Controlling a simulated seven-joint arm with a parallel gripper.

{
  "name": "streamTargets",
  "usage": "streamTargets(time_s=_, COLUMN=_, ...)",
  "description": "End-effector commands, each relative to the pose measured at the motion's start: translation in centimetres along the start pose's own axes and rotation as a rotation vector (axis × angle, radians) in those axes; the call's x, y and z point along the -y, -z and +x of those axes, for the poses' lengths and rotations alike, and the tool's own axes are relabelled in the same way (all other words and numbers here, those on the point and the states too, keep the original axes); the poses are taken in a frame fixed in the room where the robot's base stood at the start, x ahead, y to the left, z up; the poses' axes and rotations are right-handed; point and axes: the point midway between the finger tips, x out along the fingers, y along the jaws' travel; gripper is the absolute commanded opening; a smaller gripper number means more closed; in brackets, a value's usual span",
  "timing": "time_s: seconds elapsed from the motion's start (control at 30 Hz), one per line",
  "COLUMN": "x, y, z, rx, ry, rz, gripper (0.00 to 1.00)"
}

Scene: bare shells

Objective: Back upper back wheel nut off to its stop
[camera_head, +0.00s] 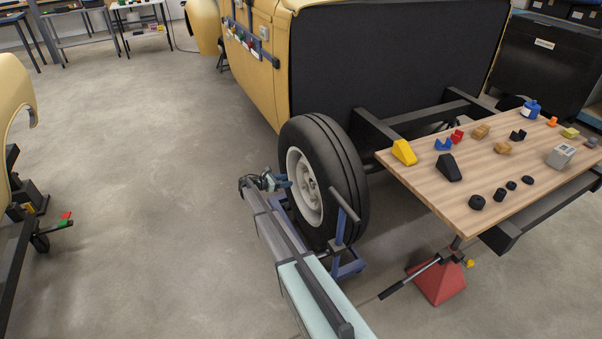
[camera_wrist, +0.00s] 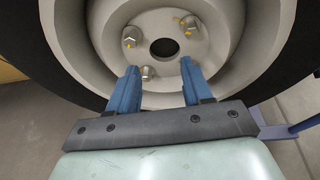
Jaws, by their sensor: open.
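The back wheel (camera_head: 324,182) has a black tyre and a pale rim, and stands at the rear of the yellow vehicle. In the wrist view its hub shows a dark centre hole (camera_wrist: 164,47) with metal nuts around it: one at upper left (camera_wrist: 130,36), one at upper right (camera_wrist: 188,22) and one at lower left (camera_wrist: 147,73). Yellow marks show by the upper two. I cannot tell which is the upper back nut. My gripper (camera_wrist: 160,67) is open and empty. Its blue fingers point at the hub, with the lower-left nut seen between them. Contact cannot be told.
A blue wheel stand (camera_head: 340,240) is beside the tyre. A wooden table (camera_head: 425,185) with several blocks and small parts stands to the right, above a red jack stand (camera_head: 438,282). Open concrete floor (camera_head: 150,180) lies to the left.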

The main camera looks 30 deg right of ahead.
Motion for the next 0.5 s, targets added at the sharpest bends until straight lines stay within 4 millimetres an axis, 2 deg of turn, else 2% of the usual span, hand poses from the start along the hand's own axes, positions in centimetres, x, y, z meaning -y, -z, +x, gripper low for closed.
streamTargets(time_s=0.07, x=0.0, y=-0.4, z=-0.2, rx=0.004, ry=-0.04, rz=0.095, gripper=0.5)
streamTargets(time_s=0.3, x=-2.0, y=-0.7, z=-0.6, rx=-0.025, ry=-0.159, rz=0.46, gripper=0.5)
streamTargets(time_s=0.5, x=-2.7, y=-0.5, z=-0.7, rx=-0.063, ry=-0.186, rz=0.656, gripper=0.5)
